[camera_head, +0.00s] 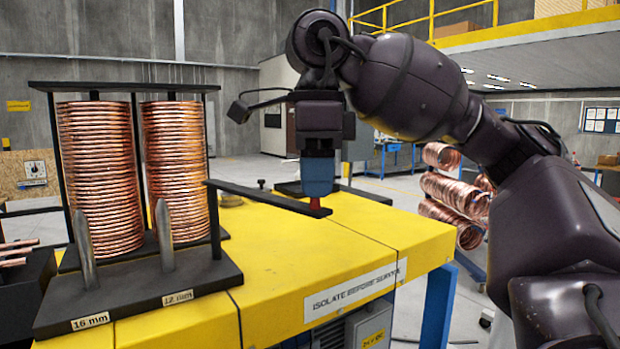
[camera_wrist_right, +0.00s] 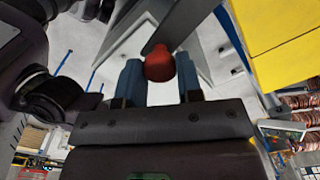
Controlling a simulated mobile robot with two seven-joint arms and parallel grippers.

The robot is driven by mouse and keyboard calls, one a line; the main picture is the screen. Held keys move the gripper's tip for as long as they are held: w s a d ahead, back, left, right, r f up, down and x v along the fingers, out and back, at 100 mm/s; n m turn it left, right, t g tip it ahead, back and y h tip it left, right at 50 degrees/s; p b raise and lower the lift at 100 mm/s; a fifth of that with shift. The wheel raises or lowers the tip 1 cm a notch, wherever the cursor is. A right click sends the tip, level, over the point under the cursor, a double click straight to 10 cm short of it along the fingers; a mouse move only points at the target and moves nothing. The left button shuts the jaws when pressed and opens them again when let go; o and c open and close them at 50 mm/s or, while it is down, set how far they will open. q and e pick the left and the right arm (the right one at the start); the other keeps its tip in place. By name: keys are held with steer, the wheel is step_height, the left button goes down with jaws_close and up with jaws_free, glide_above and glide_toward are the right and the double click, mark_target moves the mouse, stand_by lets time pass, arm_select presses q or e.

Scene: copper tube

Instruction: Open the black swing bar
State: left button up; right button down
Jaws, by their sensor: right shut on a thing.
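The black swing bar (camera_head: 262,195) reaches out to the right from the right front post of the copper tube rack (camera_head: 225,270). It stands away from the rack's front, over the yellow table. A red knob (camera_head: 318,204) sits at its free end. My right gripper (camera_head: 318,186) points down with its blue fingers at this knob. In the right wrist view the red knob (camera_wrist_right: 159,66) lies between the two fingers, and the gripper is shut on it. The swing bar (camera_wrist_right: 180,25) runs up from it there. My left gripper is not in view.
Two copper coil stacks (camera_head: 100,180) (camera_head: 176,170) stand in the rack behind short metal pins. The yellow table top (camera_head: 290,255) is clear below the bar. More copper coils (camera_head: 455,195) are at the right, behind my right arm. A dark box (camera_head: 25,285) with copper pieces is at the left.

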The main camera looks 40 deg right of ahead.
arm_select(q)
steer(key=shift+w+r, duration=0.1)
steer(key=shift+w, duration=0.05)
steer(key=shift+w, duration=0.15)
arm_select(e)
steer(key=c, duration=0.8)
jaws_free()
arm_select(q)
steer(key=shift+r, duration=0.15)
arm_select(e)
steer(key=shift+r, duration=0.1)
arm_select(q)
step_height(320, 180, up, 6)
steer(key=p, duration=0.6)
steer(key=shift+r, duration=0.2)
arm_select(e)
step_height(320, 180, up, 11)
steer(key=shift+f, duration=0.15)
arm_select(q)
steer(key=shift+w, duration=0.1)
arm_select(e)
steer(key=shift+f, duration=0.1)
